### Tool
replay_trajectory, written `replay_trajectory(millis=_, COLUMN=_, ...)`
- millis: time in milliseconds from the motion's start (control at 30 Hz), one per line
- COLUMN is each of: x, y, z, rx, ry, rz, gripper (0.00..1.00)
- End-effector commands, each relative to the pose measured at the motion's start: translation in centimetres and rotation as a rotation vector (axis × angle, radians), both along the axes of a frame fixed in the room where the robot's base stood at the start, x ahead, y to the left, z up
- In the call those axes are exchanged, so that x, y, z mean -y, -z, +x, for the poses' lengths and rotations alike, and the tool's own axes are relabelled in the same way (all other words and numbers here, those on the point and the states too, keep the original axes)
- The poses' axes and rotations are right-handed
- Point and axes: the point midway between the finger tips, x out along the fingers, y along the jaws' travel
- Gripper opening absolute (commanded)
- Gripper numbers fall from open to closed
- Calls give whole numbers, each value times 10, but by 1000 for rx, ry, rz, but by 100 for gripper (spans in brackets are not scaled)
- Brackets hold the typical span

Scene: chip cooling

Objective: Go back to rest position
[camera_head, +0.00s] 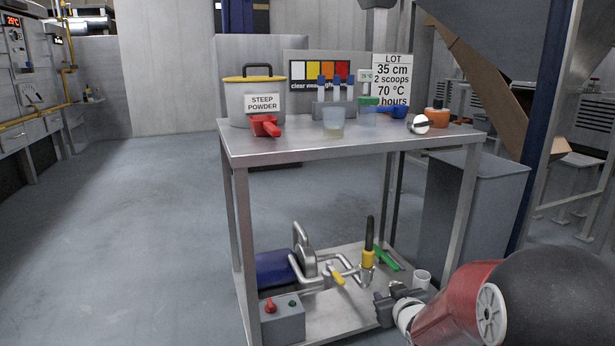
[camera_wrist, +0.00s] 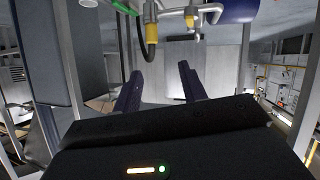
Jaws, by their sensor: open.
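My gripper (camera_head: 386,302) is low at the right front of the metal table, beside its lower shelf (camera_head: 325,322). In the wrist view my gripper (camera_wrist: 160,82) has its two dark fingers well apart, with nothing between them. A white cup (camera_head: 422,279) is close behind my gripper. The wrist view appears upside down and shows the yellow-and-black tool (camera_wrist: 151,35) along its top. My red and black arm fills the head view's lower right.
A grey bin (camera_head: 475,205) stands to the right. The floor (camera_head: 130,220) on the left is clear.

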Motion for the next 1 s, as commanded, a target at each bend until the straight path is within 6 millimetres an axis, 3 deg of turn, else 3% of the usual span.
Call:
replay_trajectory(millis=33, x=0, y=-19, z=-14, rx=-29, ry=28, rz=-11, gripper=42)
replay_trajectory(millis=100, x=1, y=-35, z=-36, rx=-92, ry=71, rz=-18, gripper=42)
replay_trajectory(millis=300, x=-4, y=-70, z=-117, rx=-278, ry=169, rz=4, gripper=42)
replay_trajectory(millis=500, x=-18, y=-85, z=-203, rx=-450, ry=209, rz=57, gripper=42)
replay_trajectory(millis=700, x=-33, y=-88, z=-269, rx=-579, ry=205, rz=100, gripper=42)
replay_trajectory(millis=833, x=-42, y=-87, z=-308, rx=-651, ry=192, rz=124, gripper=42)
replay_trajectory(millis=1000, x=-41, y=-130, z=-307, rx=-659, ry=194, rz=124, gripper=42)
